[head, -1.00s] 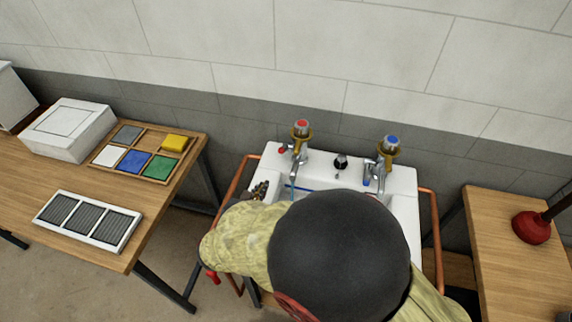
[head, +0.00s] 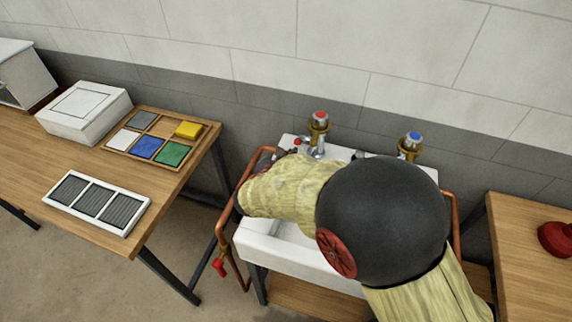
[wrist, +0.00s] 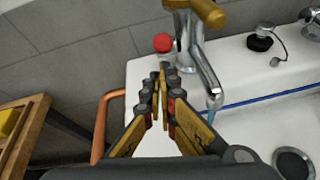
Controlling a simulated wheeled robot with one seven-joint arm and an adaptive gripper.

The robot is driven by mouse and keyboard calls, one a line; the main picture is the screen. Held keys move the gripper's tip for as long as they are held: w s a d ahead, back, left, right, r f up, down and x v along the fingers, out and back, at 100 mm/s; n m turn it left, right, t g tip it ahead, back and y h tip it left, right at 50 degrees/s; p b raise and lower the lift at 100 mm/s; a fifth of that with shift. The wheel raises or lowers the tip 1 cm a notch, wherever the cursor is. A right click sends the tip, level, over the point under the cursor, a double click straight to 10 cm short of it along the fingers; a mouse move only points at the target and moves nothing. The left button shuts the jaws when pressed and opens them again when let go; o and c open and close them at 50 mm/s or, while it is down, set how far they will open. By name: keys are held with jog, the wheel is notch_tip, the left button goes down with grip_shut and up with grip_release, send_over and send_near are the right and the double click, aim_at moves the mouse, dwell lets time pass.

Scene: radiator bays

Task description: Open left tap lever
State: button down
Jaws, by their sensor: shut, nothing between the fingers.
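The left tap has a red-marked cap (head: 319,117) and brass collar, and stands at the sink's back left corner. In the wrist view its chrome spout (wrist: 204,75) points down over the basin, with a thin blue streak under its tip. The tap's lever has a red round end (wrist: 162,43), which also shows in the head view (head: 297,141). My gripper (wrist: 164,68) is shut and empty, its fingertips just below the red lever end in the picture. I cannot tell whether they touch it. In the head view my arm hides most of the gripper.
The blue-marked right tap (head: 411,145) stands beyond my arm. A black plug (wrist: 260,42) on a chain sits on the white sink (head: 262,246). Copper pipes (head: 221,220) flank the sink. A left table holds a tile tray (head: 132,152); a red plunger (head: 556,239) is at right.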

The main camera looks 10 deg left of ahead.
jog(key=shift+d+r, duration=0.1)
jog(key=shift+r, duration=0.15)
jog(key=shift+w+d+r+p, duration=0.1)
jog(key=shift+w+r+p, duration=0.15)
jog(key=shift+r+p, duration=0.15)
jog(key=shift+w+d+r+p, duration=0.1)
jog(key=shift+w+r+p, duration=0.15)
jog(key=shift+r, duration=0.25)
jog(key=shift+f, duration=0.1)
jog(key=shift+a, duration=0.1)
